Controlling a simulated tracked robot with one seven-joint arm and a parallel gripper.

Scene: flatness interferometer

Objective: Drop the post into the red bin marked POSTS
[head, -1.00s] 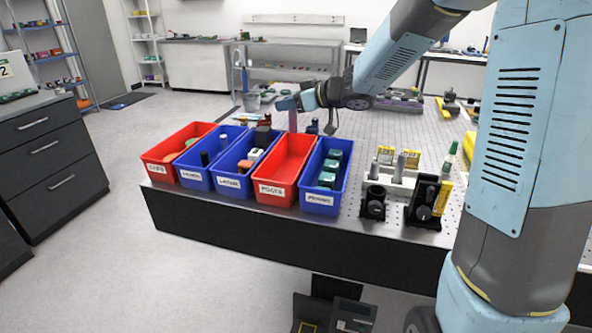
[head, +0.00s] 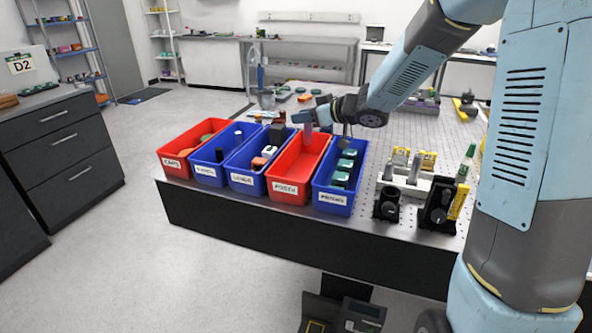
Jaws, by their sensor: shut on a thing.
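The red bin marked POSTS (head: 288,190) stands at the table's front edge in the head view, fourth in a row of bins. Its visible inside looks empty. My gripper (head: 308,117) is shut on a pinkish post (head: 308,133), which hangs about upright below the fingers. In the picture the post's lower end overlaps the far end of the red bin. The view does not settle its height above the bin or whether it is inside the rim.
A blue bin with green-topped items (head: 333,200) stands close on the right. Blue bins (head: 243,180) and another red bin (head: 174,160) stand on the left. Black mounts (head: 387,204) stand right of the bins. The perforated tabletop (head: 418,126) has clear room behind.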

